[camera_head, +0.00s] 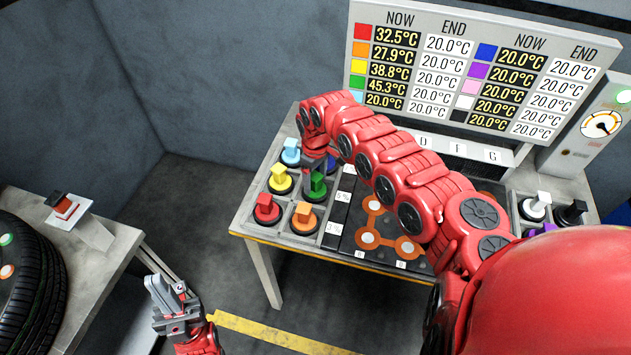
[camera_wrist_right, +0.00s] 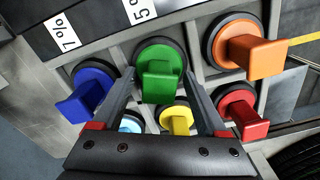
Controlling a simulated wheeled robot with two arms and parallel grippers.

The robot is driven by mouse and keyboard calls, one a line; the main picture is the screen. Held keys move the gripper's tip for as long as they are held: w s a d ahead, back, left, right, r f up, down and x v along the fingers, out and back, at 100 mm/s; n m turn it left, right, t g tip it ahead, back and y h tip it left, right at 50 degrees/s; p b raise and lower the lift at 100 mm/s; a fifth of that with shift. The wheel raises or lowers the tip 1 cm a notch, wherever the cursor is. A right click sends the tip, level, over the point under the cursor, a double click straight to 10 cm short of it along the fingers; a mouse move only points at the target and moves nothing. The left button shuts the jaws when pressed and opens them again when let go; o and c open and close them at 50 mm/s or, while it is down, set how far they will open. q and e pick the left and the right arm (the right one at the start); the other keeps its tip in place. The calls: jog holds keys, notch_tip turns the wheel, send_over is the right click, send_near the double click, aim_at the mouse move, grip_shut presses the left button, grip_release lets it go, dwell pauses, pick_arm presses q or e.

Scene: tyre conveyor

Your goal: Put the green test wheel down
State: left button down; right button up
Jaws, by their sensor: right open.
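The green test wheel (camera_head: 316,188) sits in a compartment of the rack at the left end of the table. It also shows in the right wrist view (camera_wrist_right: 160,82), with its green handle block towards the camera. My right gripper (camera_wrist_right: 160,92) is open, with one finger on either side of the green handle. In the head view my right gripper (camera_head: 308,172) is beside and above the green wheel, partly covering it. I cannot tell whether the fingers touch the handle. My left gripper (camera_head: 172,300) is low at the left, away from the rack; its jaw opening is unclear.
Neighbouring rack wheels are orange (camera_head: 305,217), red (camera_head: 266,208), yellow (camera_head: 279,178), light blue (camera_head: 291,151) and blue (camera_wrist_right: 88,92). My right arm crosses the dark board (camera_head: 350,247). A temperature display (camera_head: 480,75) stands behind. A tyre (camera_head: 30,290) lies at far left.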

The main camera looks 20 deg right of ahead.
notch_tip(320, 180, up, 10)
jog(key=b, duration=0.3)
jog(key=shift+r, duration=0.45)
